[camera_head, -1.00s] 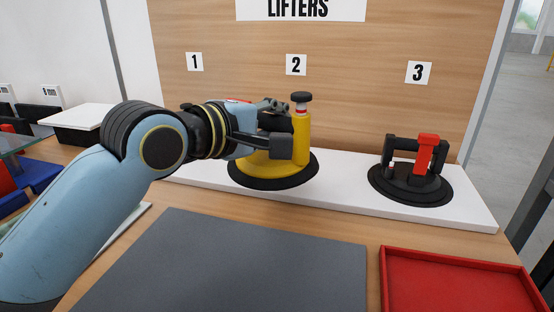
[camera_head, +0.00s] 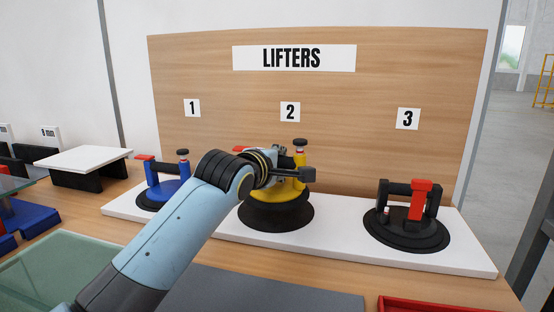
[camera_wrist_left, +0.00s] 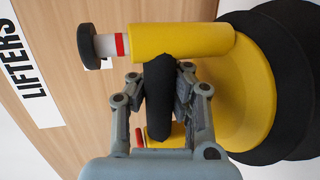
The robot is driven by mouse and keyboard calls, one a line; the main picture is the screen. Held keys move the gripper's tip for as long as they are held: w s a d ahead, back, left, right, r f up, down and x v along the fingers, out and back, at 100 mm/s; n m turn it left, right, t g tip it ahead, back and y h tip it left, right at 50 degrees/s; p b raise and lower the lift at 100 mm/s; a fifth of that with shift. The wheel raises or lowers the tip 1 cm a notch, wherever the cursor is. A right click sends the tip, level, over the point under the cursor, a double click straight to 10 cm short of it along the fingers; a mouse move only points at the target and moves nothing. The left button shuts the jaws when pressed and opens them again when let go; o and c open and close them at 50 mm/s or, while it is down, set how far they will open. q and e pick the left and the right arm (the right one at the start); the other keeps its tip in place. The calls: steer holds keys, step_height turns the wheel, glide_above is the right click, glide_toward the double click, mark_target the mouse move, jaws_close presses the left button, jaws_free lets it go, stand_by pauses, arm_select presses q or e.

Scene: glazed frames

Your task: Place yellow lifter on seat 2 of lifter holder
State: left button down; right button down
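The yellow lifter (camera_head: 285,193) is upright at the number 2 position of the white lifter holder (camera_head: 340,250). Black disc shapes show beneath its yellow body, one seeming stacked on another; I cannot tell whether the lifter rests or hovers slightly. My left gripper (camera_head: 287,174) is at the lifter's top. In the left wrist view, the fingers of the left gripper (camera_wrist_left: 160,95) are closed around the black handle (camera_wrist_left: 161,85) of the yellow lifter (camera_wrist_left: 250,90). The far part of the lifter is hidden by the gripper. My right gripper is out of view.
A blue lifter (camera_head: 163,186) stands at position 1, partly behind my left arm. A black lifter with a red lever (camera_head: 408,225) stands at position 3. The wooden back panel (camera_head: 350,130) rises close behind. A red tray (camera_head: 430,306) is at front right.

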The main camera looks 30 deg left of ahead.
arm_select(q)
steer(key=shift+w+a+f, duration=0.15)
steer(key=shift+w+f, duration=0.05)
steer(key=shift+w, duration=0.3)
steer(key=shift+f, duration=1.95)
steer(key=c, duration=1.8)
jaws_free()
steer(key=shift+s+f, duration=0.1)
steer(key=shift+f, duration=0.05)
steer(key=o, duration=0.4)
steer(key=v, duration=1.2)
